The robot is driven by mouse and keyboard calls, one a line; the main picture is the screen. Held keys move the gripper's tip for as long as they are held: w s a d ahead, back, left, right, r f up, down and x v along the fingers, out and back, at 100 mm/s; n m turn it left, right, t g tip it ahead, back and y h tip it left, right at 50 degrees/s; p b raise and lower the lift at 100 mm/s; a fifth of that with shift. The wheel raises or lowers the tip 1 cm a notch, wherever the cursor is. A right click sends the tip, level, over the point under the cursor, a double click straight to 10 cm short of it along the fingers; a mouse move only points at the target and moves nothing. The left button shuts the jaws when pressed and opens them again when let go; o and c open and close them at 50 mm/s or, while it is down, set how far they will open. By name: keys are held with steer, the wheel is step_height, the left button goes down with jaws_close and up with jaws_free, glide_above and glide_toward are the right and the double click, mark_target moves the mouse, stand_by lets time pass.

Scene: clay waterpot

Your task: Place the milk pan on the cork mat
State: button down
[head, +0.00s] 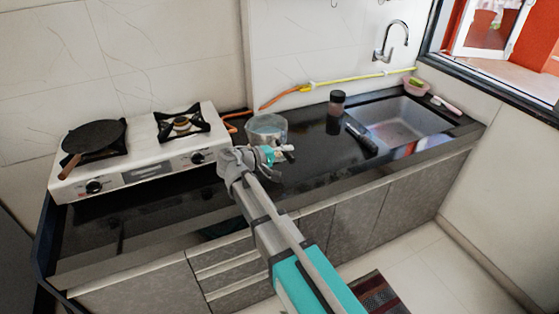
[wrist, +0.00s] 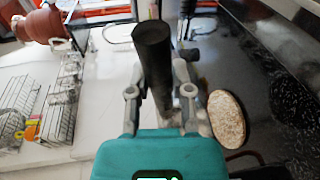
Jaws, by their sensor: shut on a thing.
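The milk pan (head: 267,124) is a grey, open-topped pan in the head view, at the middle of the dark counter, right of the stove. My gripper (head: 277,155) is in front of it. In the wrist view a thick dark handle (wrist: 154,60) stands between the fingers, and my gripper (wrist: 165,100) is shut on it. The pan's bowl is not clear there. A speckled tan oval, which looks like the cork mat (wrist: 227,118), lies on the dark counter right of the fingers. I cannot pick out the mat in the head view.
A white stove (head: 140,165) with a black flat pan (head: 94,136) stands left. A dark jar (head: 336,103), a black cylinder (head: 361,138) and the sink (head: 400,118) are right. A wire rack (wrist: 62,105) and a reddish clay pot (wrist: 45,25) show in the wrist view.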

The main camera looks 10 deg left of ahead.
steer(key=w+a+f+b, duration=0.2)
steer(key=w+f+b, duration=0.5)
steer(key=w, duration=0.3)
steer(key=shift+a+f, duration=0.35)
steer(key=shift+a, duration=0.05)
steer(key=shift+s, duration=0.1)
steer(key=f+b, duration=0.4)
steer(key=shift+w+a, duration=0.1)
steer(key=shift+w, duration=0.3)
